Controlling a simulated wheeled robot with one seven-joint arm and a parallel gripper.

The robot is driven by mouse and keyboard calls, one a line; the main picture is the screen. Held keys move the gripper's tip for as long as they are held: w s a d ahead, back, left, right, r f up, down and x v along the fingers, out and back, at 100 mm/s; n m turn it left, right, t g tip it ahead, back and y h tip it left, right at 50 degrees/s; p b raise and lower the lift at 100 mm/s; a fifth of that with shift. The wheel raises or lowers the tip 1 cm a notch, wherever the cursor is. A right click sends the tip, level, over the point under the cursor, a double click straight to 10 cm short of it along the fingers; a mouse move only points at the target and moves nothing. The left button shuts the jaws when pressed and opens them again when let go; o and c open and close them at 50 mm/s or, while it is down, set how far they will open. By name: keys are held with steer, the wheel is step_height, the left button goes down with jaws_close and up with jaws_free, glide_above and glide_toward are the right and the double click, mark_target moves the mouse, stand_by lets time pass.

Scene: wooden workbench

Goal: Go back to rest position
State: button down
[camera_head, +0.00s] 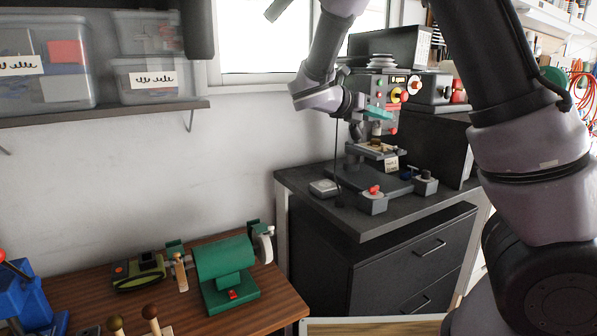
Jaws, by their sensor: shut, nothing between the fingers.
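My arm rises from the right edge, leaves the top of the view and comes back down at the upper middle. My gripper (355,130) seems to be the small dark end just past the wrist, in front of the machine on the black cabinet. It is shut and empty. It is small and dark against the machine, so its fingers are hard to make out. It is well above the wooden workbench and appears apart from everything on it.
The wooden workbench (283,304) holds a green machine (222,258), a green-black device (138,272), a blue vise (25,300) and wooden-handled tools (151,313). A black cabinet (400,265) carries a press-like machine (377,95). A wall shelf (100,113) holds clear boxes.

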steer(key=s+d+f+m+g+y, duration=0.3)
steer(key=s+d+m+g+y, duration=0.35)
steer(key=s+m, duration=0.7)
steer(key=s+a+r+m+t+y, duration=0.2)
steer(key=s+r+m+t+y, duration=0.1)
steer(key=m, duration=0.6)
steer(key=s+a+r+m+t+y, duration=0.2)
steer(key=s+r+m+t+y, duration=0.2)
steer(key=s+m, duration=0.4)
steer(key=shift+r+m+y, duration=0.35)
steer(key=shift+m+y, duration=0.1)
steer(key=shift+y, duration=0.4)
steer(key=shift+t, duration=0.25)
